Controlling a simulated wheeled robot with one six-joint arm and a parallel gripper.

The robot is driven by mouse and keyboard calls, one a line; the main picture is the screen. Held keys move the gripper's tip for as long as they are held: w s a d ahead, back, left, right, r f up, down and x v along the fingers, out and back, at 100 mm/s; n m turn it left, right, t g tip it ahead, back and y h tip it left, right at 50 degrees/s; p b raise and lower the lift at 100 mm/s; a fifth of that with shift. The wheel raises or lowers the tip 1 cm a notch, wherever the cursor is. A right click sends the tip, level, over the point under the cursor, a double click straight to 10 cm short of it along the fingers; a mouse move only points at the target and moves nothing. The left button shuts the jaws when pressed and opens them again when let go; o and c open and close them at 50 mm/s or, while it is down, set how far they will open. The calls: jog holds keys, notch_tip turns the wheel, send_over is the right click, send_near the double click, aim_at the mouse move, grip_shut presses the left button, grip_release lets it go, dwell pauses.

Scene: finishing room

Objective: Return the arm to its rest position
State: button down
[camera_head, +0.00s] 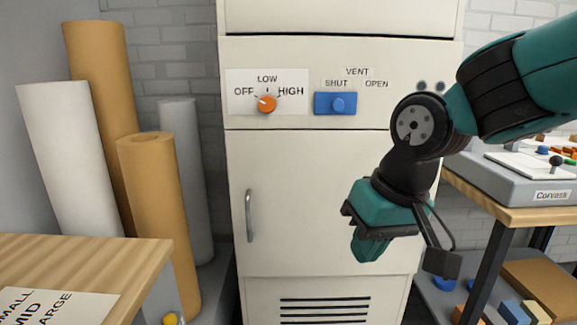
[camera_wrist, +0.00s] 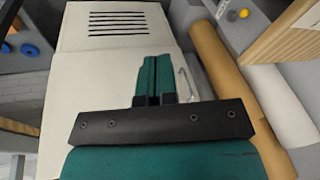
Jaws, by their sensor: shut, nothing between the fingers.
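My arm reaches in from the right in the head view. My gripper (camera_head: 367,248) hangs in front of the cream cabinet (camera_head: 300,180), below its control panel, with the fingers pointing down. The teal fingers are together with nothing between them, as the wrist view also shows (camera_wrist: 155,70). The gripper appears clear of the cabinet, though the exact gap is hard to tell. The arm covers part of the cabinet's right side.
The cabinet has an orange knob (camera_head: 267,104), a blue vent slider (camera_head: 336,103) and a door handle (camera_head: 249,215). Paper rolls (camera_head: 160,200) stand at left behind a wooden table (camera_head: 110,250). A workbench (camera_head: 510,215) stands at right, with a shelf below.

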jog(key=s+d+f+n+g+y, duration=0.1)
jog(key=s+d+n, duration=0.1)
jog(key=s, duration=0.5)
jog(key=s+d+f+n+g, duration=0.1)
jog(key=s+d, duration=0.2)
jog(key=s, duration=0.4)
notch_tip(320, 180, up, 17)
jog(key=p, duration=1.7)
jog(key=shift+w+a+r, duration=0.15)
jog(key=shift+a, duration=0.1)
